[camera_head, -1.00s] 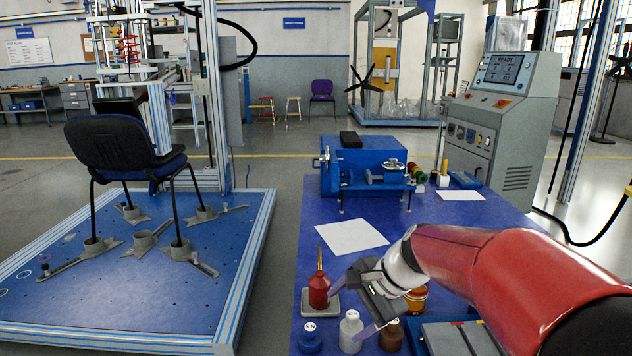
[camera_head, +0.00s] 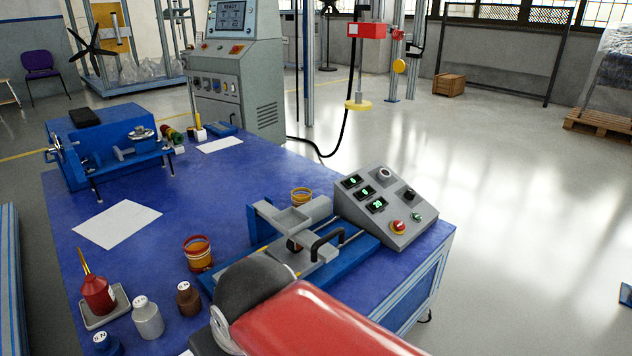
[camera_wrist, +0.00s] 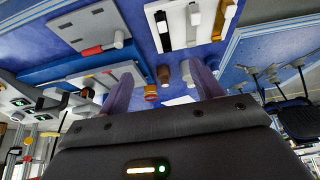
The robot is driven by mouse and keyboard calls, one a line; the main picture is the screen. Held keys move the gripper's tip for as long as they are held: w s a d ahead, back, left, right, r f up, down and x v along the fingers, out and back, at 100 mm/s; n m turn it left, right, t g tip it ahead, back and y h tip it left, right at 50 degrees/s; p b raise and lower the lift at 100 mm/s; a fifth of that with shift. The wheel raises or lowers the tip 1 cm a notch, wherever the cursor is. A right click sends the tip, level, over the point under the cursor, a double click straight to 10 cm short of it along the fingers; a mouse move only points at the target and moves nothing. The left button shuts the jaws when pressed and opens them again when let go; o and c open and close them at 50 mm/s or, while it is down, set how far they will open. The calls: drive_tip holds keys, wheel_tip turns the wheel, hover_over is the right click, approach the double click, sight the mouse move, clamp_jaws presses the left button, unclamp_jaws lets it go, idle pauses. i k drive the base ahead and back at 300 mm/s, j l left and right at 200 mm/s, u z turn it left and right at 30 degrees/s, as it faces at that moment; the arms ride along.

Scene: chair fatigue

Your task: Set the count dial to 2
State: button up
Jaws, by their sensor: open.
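A grey sloped control box (camera_head: 370,225) stands on the right end of the blue table. It carries three small green-lit displays, a pale round dial (camera_head: 385,174), a black knob (camera_head: 408,194), a red button with a yellow ring (camera_head: 398,227) and a small green button (camera_head: 417,216). The labels are too small to read, so I cannot tell which control is the count dial. My gripper (camera_wrist: 161,82) is open and empty in the wrist view, with two purple-grey fingers apart. In the head view my red arm hides most of it, left of the box and apart from it.
A blue and grey fixture with a black handle (camera_head: 326,243) joins the box's left side. Orange jars (camera_head: 198,254), small bottles (camera_head: 148,318) and a red oil can (camera_head: 97,294) stand on the blue table (camera_head: 235,185). A blue machine (camera_head: 105,145) sits farther back.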

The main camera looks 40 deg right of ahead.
sight(384, 175)
drive_tip(key=z, duration=1.8)
